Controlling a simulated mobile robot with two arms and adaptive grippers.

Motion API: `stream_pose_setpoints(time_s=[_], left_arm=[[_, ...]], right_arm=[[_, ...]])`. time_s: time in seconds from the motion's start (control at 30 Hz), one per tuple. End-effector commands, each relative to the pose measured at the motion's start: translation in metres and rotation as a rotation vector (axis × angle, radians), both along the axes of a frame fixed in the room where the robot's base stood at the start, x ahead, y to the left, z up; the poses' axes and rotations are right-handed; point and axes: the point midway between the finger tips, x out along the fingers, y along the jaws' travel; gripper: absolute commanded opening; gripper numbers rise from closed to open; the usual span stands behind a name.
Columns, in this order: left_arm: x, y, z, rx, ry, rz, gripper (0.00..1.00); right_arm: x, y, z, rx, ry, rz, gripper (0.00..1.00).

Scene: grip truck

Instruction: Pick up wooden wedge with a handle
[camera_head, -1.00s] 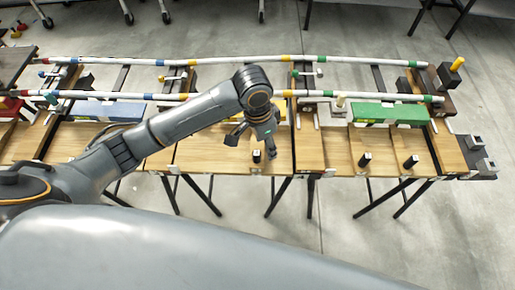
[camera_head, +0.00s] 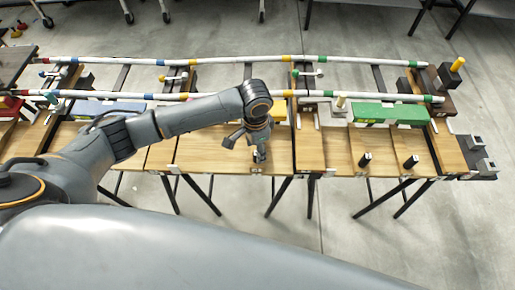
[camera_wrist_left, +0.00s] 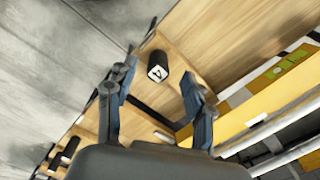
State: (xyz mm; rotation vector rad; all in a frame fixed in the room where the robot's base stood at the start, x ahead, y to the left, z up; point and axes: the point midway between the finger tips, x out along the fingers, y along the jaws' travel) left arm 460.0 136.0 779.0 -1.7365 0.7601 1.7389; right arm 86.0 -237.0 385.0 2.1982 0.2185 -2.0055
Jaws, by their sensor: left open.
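A black upright handle with a white marked top (camera_wrist_left: 157,68) stands on a light wooden board (camera_wrist_left: 205,50) in the left wrist view. In the head view the board (camera_head: 215,152) lies along the front of the long table, and the handle is largely hidden behind my left gripper (camera_head: 258,150). My left gripper (camera_wrist_left: 158,82) is open and points down over the board. In the wrist view the handle shows between and just beyond its two fingertips, with clear gaps on both sides. Nothing is held. My right gripper is not in view.
Two more black handles (camera_head: 365,159) stand on boards to the right. A green block (camera_head: 390,114) and a yellow block (camera_wrist_left: 280,73) lie behind the boards. Striped rails (camera_head: 320,94) run along the table. Open floor (camera_head: 440,235) lies in front.

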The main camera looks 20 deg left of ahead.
Motion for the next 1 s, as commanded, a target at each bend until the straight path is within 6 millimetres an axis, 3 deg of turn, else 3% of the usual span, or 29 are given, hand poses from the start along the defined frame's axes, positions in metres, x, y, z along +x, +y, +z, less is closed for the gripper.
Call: stream_pose_setpoints(time_s=[0.23,0.53,0.57,0.8,1.0], left_arm=[[0.0,-0.002,-0.036,0.001,0.002,0.001,0.53],[0.0,-0.002,-0.043,0.0,0.0,-0.001,0.53],[0.0,-0.002,-0.042,0.0,0.0,-0.001,0.51],[0.0,-0.002,-0.042,0.0,0.0,-0.001,0.02],[0.0,-0.002,-0.042,0.0,0.0,0.0,0.0]], right_arm=[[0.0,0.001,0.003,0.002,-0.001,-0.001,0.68],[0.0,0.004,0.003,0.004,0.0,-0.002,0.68],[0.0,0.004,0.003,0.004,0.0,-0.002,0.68],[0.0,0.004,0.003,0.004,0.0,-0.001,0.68],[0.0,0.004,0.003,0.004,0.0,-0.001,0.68]])
